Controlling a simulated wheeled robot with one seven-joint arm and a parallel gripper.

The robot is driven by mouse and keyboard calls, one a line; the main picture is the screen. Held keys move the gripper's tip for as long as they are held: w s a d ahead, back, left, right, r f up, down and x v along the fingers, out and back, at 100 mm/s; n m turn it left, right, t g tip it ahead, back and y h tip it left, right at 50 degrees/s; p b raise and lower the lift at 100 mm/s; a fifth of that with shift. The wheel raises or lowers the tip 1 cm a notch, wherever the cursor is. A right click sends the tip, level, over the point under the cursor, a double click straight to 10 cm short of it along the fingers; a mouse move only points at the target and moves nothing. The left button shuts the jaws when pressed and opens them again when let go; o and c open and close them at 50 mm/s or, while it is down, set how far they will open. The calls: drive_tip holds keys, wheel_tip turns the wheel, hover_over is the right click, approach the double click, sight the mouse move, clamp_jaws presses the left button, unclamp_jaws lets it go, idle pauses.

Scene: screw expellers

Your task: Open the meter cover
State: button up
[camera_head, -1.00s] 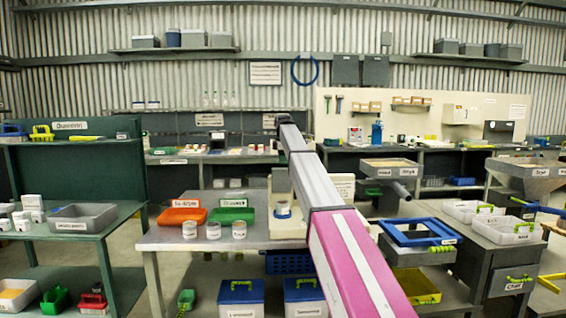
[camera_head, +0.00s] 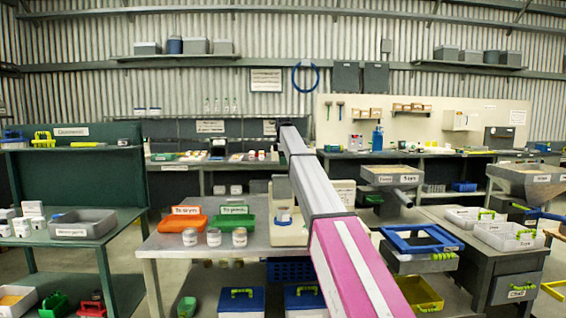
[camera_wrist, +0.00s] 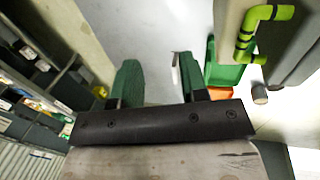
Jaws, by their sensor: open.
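A pale cream device (camera_head: 290,232), which looks like the meter, stands on the middle bench, partly hidden behind my arm; a cup sits in it. I cannot make out its cover in the head view. In the wrist view, a grey-beige body (camera_wrist: 292,48) with a bright lime-green handle (camera_wrist: 262,22) is at the upper right; it may be the meter with its cover. My gripper (camera_wrist: 158,82) has its two green-padded fingers apart with nothing between them. The handle is to the right of the fingers, apart from them. The head view does not clearly show my gripper.
An orange tray (camera_head: 182,223) and a green tray (camera_head: 232,223) lie left of the device, with several jars (camera_head: 214,238) in front. The green tray also shows in the wrist view (camera_wrist: 222,74). A blue frame (camera_head: 420,239) is to the right. The bench's left front is clear.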

idle(0.3)
drive_tip(key=v, duration=1)
drive_tip(key=shift+r, duration=0.4)
